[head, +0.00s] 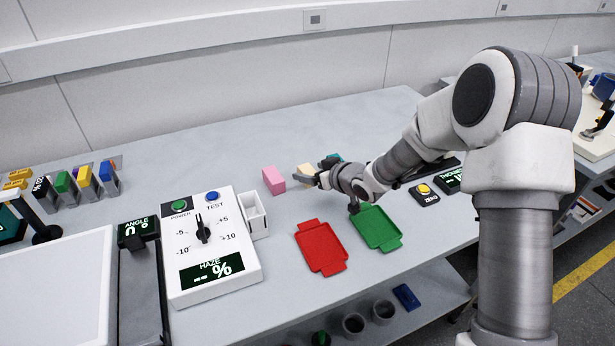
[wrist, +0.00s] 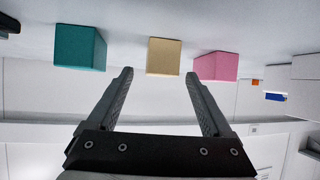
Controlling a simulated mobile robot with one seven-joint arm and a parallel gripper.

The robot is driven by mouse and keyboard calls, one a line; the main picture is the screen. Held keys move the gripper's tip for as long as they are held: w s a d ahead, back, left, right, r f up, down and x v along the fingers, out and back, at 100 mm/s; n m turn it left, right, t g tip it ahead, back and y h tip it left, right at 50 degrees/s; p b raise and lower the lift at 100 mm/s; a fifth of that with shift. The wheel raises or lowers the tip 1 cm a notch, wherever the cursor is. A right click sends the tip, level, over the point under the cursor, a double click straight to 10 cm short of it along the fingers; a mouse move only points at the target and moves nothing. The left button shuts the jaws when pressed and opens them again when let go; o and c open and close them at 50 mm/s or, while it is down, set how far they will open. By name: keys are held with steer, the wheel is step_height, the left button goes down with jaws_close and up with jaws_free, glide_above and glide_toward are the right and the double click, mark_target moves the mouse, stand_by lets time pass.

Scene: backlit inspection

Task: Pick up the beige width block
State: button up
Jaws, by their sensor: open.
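The beige width block (head: 306,169) stands on the grey bench in the head view, partly hidden by my gripper (head: 312,176). In the wrist view the beige block (wrist: 163,57) shows as a tan box just beyond the fingertips and between their lines. My gripper (wrist: 159,75) is open there, with nothing between its fingers. The block appears apart from both fingers. A pink block (head: 273,180) stands to its left in the head view and a teal block (head: 335,158) to its right, mostly hidden by my gripper.
In the wrist view, the teal block (wrist: 80,47) and pink block (wrist: 216,66) flank the beige one with gaps. A red tray (head: 320,247) and green tray (head: 377,228) lie nearer on the bench. A white haze meter (head: 210,245) stands left. The bench behind the blocks is clear.

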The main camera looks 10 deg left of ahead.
steer(key=shift+w+a+f, duration=0.25)
steer(key=shift+w+a, duration=0.1)
jaws_close()
steer(key=shift+r, duration=0.1)
stand_by(0.3)
